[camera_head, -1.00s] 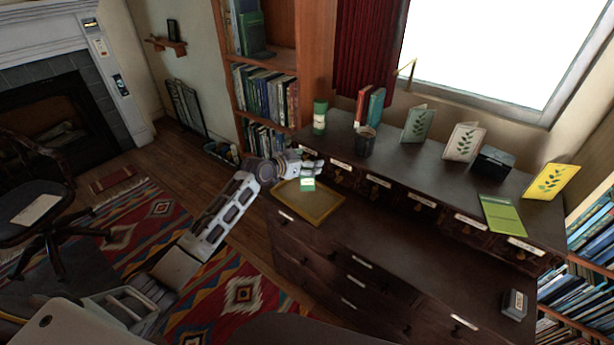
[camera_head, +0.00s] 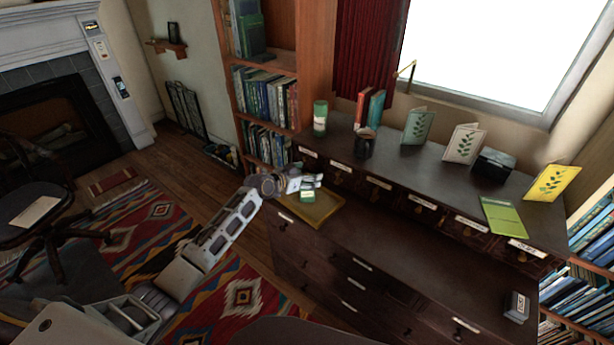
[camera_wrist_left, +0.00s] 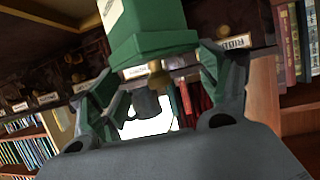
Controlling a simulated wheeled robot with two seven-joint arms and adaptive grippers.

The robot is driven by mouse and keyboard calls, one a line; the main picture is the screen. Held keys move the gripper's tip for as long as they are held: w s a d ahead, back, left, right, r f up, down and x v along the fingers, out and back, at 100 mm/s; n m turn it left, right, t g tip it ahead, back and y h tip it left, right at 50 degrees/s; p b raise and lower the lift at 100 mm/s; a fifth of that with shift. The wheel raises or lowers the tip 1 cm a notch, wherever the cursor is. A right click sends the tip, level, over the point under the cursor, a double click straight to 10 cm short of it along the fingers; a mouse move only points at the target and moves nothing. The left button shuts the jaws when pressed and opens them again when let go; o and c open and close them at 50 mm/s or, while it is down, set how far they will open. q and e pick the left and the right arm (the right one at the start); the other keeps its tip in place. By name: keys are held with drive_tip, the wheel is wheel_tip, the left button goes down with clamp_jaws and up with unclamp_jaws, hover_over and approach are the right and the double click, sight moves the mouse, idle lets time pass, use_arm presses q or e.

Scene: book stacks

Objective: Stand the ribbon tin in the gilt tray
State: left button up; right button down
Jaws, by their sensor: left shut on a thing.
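The green tin with a pale label (camera_head: 307,198), which I take as the ribbon tin, is in my left gripper (camera_head: 308,184). The gripper is shut on it. The tin also shows large at the top of the left wrist view (camera_wrist_left: 155,35), between the fingers. In the head view the tin is over the back part of the gilt tray (camera_head: 322,217), which lies flat on the lower desk top at its left end. Whether the tin's base touches the tray I cannot tell. My right gripper is not in view.
On the raised shelf behind stand a green cylinder (camera_head: 320,119), a dark cup (camera_head: 364,143), red and teal books, several cards and a black box (camera_head: 493,165). Small labelled drawers front this shelf, close behind the tray.

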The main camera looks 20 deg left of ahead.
use_arm(q)
drive_tip(key=shift+f, duration=0.1)
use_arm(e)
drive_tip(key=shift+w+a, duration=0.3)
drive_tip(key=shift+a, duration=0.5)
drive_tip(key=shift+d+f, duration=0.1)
use_arm(q)
drive_tip(key=o, duration=1.2)
drive_tip(key=shift+o, duration=0.6)
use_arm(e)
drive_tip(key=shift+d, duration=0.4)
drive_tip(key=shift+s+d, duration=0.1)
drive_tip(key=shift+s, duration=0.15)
